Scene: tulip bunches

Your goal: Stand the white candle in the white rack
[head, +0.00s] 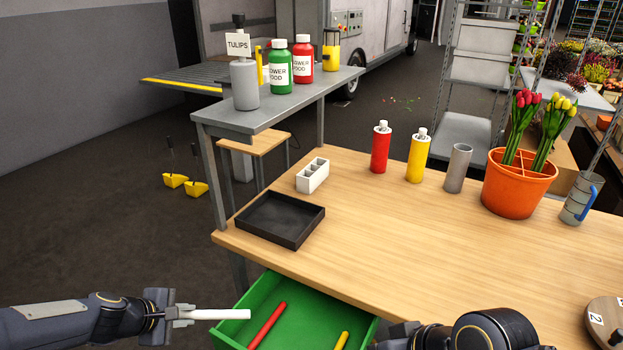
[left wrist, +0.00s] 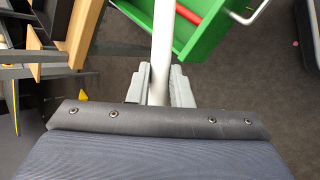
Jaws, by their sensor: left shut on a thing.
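The white candle (head: 222,314) is held level in my left gripper (head: 184,314), which is shut on one end of it. The candle points right, over the left edge of the green drawer in the head view. In the left wrist view the candle (left wrist: 162,45) sticks out from between the fingers (left wrist: 159,86). The white rack (head: 312,176) stands upright on the table, up and to the right of the gripper, with a row of square openings that look empty. My right gripper (head: 392,338) shows only partly at the bottom edge, its fingers not clear.
The open green drawer (head: 262,290) holds a red candle (head: 267,325) and a yellow candle (head: 341,341). A black tray (head: 281,242) lies in front of the rack. Red (head: 380,148) and yellow (head: 418,157) bottles stand right of the rack. The middle tabletop (head: 400,240) is clear.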

